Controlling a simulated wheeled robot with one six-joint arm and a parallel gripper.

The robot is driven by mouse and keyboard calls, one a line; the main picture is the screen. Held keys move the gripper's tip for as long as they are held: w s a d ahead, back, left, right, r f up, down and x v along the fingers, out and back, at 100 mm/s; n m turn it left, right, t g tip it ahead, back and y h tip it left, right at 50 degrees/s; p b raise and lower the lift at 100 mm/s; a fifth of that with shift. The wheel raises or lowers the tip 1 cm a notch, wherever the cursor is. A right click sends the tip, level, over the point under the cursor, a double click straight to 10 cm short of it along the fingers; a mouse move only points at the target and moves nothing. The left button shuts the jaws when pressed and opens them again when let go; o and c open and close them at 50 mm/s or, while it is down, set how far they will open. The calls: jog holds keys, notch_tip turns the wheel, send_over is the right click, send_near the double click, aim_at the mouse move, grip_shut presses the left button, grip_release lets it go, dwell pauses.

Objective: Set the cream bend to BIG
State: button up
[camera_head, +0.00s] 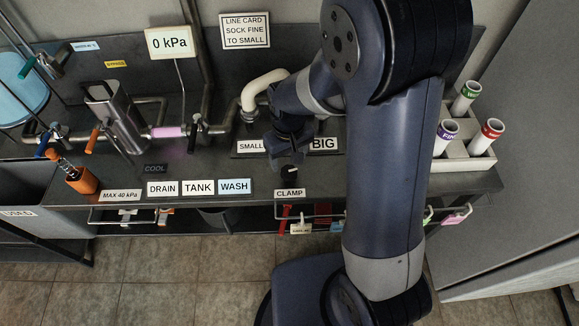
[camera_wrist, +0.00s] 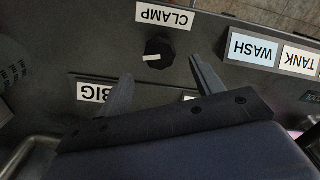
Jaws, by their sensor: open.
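The cream bend (camera_head: 262,84) is a curved cream pipe behind my gripper in the head view. Its left end points down to a dark fitting behind the SMALL label (camera_head: 250,146); its right end is hidden by my arm. The BIG label (camera_head: 323,144) is to the right and partly covered by my arm. My gripper (camera_head: 289,152) points down over the bench in front of the bend. In the wrist view my gripper (camera_wrist: 160,72) has its fingers apart and empty, with the BIG label (camera_wrist: 92,93) by one finger. The bend cannot be made out in the wrist view.
A black knob (camera_head: 289,172) by the CLAMP label (camera_head: 289,193) is just in front of my gripper. DRAIN, TANK and WASH labels (camera_head: 235,186) line the front edge. A rack (camera_head: 470,162) with banded tubes stands right. Pipes and a steel vessel (camera_head: 115,115) stand left.

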aim_at(289, 171)
jog(key=shift+f, duration=2.9)
jog(key=shift+c, duration=0.4)
grip_shut()
